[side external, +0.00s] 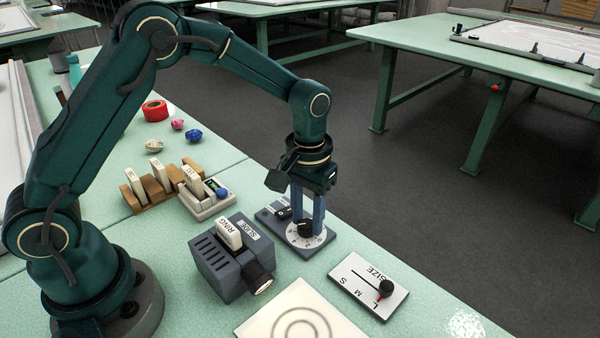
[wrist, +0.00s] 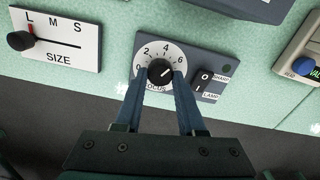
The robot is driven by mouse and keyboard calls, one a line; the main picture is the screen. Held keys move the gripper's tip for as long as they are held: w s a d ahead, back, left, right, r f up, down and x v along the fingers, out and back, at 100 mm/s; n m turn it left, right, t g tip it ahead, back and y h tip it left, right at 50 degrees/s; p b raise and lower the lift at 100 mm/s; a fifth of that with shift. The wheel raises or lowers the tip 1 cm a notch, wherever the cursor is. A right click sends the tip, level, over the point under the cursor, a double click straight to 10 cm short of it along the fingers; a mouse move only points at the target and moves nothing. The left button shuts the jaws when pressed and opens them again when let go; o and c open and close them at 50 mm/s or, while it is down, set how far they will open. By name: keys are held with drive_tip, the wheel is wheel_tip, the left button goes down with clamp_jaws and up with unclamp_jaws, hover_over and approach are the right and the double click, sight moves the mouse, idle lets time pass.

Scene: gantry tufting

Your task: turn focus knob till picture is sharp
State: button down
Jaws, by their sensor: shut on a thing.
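The focus knob (wrist: 160,72) is a black round knob on a white dial marked with numbers and FOCUS. It also shows in the side view (side external: 305,228). My gripper (wrist: 159,80) points down with its blue fingers on either side of the knob, shut on it. In the wrist view the knob's pale pointer mark leans to the upper right. The picture (side external: 302,326) is a pair of grey rings on a cream panel at the bottom of the side view, partly cut off. The grey slide projector (side external: 222,268) has a slide labelled RING in it.
Beside the dial is a LAMP switch (wrist: 204,84). A SIZE slider panel (side external: 367,285) with a black knob near L lies to the right. A wooden slide rack (side external: 150,190), a small box with a blue button (side external: 207,200) and red tape (side external: 155,110) stand farther back.

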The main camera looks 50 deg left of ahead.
sight(308, 222)
drive_tip(key=shift+m, duration=0.8)
drive_tip(key=c, duration=0.5)
unclamp_jaws()
drive_tip(key=shift+r, duration=0.15)
drive_tip(key=shift+r, duration=2.45)
